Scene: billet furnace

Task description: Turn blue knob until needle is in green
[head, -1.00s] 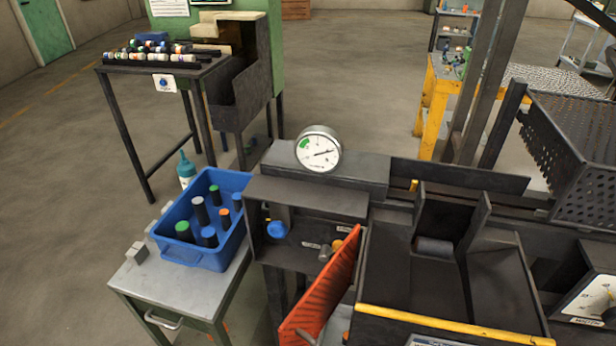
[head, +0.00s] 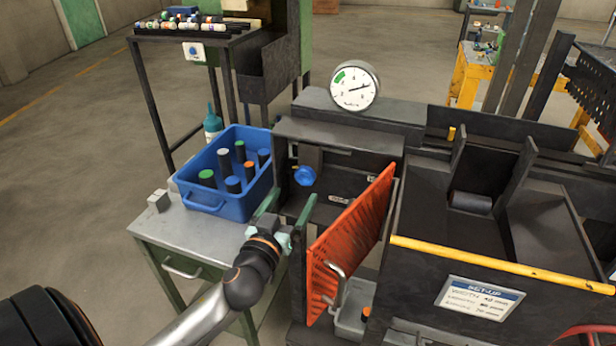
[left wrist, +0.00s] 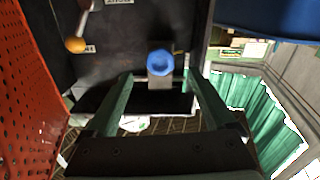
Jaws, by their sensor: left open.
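The blue knob (head: 305,176) is on the front of the dark panel under the gauge. It also shows in the left wrist view (left wrist: 160,62), between and beyond the fingertips. The round white gauge (head: 355,87) stands on top of the machine. Its black needle points right and slightly up, outside the green band at the dial's upper left. My left gripper (head: 291,196) is open and empty, with green fingers, in front of and below the knob, apart from it. The fingers also show in the left wrist view (left wrist: 161,78). My right gripper is out of view.
An orange perforated guard (head: 350,240) stands just right of my left gripper. A blue crate (head: 215,210) with several capped cylinders sits on the metal cart (head: 180,235) at left. In the left wrist view a yellow-orange knob (left wrist: 76,45) shows on the panel's left.

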